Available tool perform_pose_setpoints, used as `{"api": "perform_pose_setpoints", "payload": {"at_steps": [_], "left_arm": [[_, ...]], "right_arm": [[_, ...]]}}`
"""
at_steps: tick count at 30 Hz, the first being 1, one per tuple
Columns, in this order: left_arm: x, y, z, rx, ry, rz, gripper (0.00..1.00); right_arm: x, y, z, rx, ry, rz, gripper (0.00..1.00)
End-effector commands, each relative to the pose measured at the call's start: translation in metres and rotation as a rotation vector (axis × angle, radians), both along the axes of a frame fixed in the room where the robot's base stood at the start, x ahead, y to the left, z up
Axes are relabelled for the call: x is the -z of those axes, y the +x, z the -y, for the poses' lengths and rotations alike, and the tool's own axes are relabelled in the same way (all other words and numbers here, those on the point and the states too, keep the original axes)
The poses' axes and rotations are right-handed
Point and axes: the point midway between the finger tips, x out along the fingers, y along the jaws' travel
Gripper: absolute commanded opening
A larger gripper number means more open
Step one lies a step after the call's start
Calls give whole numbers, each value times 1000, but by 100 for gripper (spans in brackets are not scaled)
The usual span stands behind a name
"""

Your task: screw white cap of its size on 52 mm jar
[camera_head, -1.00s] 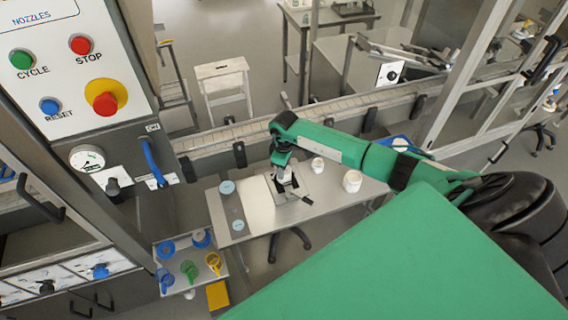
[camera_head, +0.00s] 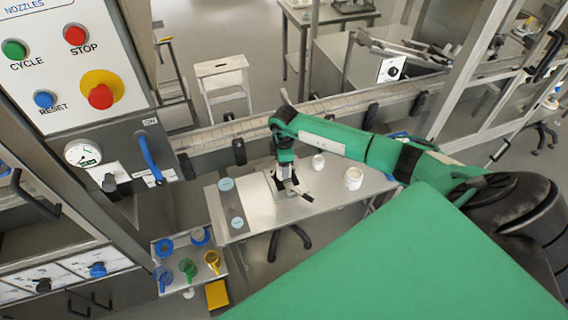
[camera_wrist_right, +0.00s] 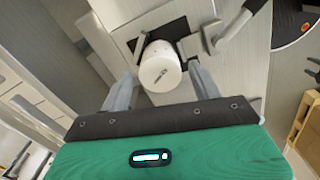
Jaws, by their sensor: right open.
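My right gripper (camera_head: 288,186) is low over the small table, at a dark fixture. In the right wrist view it (camera_wrist_right: 162,88) is open, its two fingers on either side of a white round piece (camera_wrist_right: 160,62). That piece has a flat top with a small dark mark and sits between the fixture's dark jaws (camera_wrist_right: 141,46). I cannot tell whether it is a capped jar or a jar alone. Two more white jar-like pieces, a smaller one (camera_head: 318,162) and a larger one (camera_head: 353,178), stand on the table to the right. My left gripper is out of view.
Two pale blue discs (camera_head: 226,184) (camera_head: 237,223) lie at the table's left. A shelf with blue, green and yellow pieces (camera_head: 188,268) is at lower left. A control panel (camera_head: 70,60) stands at left. A conveyor (camera_head: 250,128) runs behind the table (camera_head: 262,215).

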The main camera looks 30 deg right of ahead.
Motion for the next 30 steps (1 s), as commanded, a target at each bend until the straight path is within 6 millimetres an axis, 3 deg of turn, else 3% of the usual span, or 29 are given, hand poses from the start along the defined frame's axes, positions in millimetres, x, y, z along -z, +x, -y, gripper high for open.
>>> {"api": "perform_pose_setpoints", "payload": {"at_steps": [11, 24, 30], "left_arm": [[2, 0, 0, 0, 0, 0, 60], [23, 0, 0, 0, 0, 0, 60], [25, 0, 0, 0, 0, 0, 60]], "right_arm": [[0, 0, 0, -34, 0, 0, 63], [2, 0, 1, -450, -2, -1, 63], [0, 0, 0, -524, 0, -1, 63]]}}
